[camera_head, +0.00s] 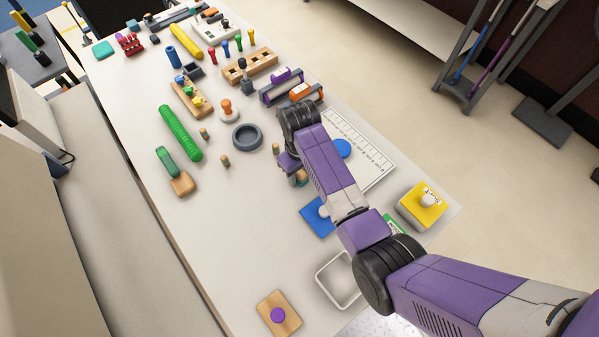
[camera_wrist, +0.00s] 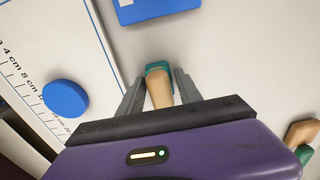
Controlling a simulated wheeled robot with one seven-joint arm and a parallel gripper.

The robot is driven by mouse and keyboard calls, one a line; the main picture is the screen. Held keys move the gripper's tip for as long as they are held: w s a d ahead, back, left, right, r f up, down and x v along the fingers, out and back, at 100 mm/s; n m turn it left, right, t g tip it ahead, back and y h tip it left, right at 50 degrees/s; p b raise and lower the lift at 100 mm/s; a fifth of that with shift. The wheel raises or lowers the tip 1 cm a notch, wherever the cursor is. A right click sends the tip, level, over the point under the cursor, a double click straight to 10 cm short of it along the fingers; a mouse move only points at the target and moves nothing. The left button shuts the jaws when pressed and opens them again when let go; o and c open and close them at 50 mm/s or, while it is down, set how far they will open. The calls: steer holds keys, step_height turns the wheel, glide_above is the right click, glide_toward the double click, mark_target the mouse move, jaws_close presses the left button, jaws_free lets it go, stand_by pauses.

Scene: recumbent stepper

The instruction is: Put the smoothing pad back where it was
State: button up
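My gripper (camera_wrist: 160,82) points down over the table, with its two fingers close on either side of a small piece with a tapered wooden body and a teal end (camera_wrist: 160,85). I cannot tell whether the fingers touch it. It also shows in part beside my wrist in the head view (camera_head: 301,178). It may be the smoothing pad, but the frames do not settle this. A blue square board (camera_head: 317,222) with a pale knob lies nearby, and its edge shows at the top of the wrist view (camera_wrist: 155,8).
A ruled white sheet (camera_head: 372,165) with a blue disc (camera_head: 342,148) lies to the right. A grey ring dish (camera_head: 247,137) and small wooden pegs (camera_head: 225,160) stand to the left. A white-rimmed tray (camera_head: 322,277) is nearer. The table's lower left is mostly clear.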

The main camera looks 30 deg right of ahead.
steer(key=shift+o, duration=0.6)
step_height(320, 180, up, 12)
steer(key=shift+r, duration=0.2)
stand_by(0.5)
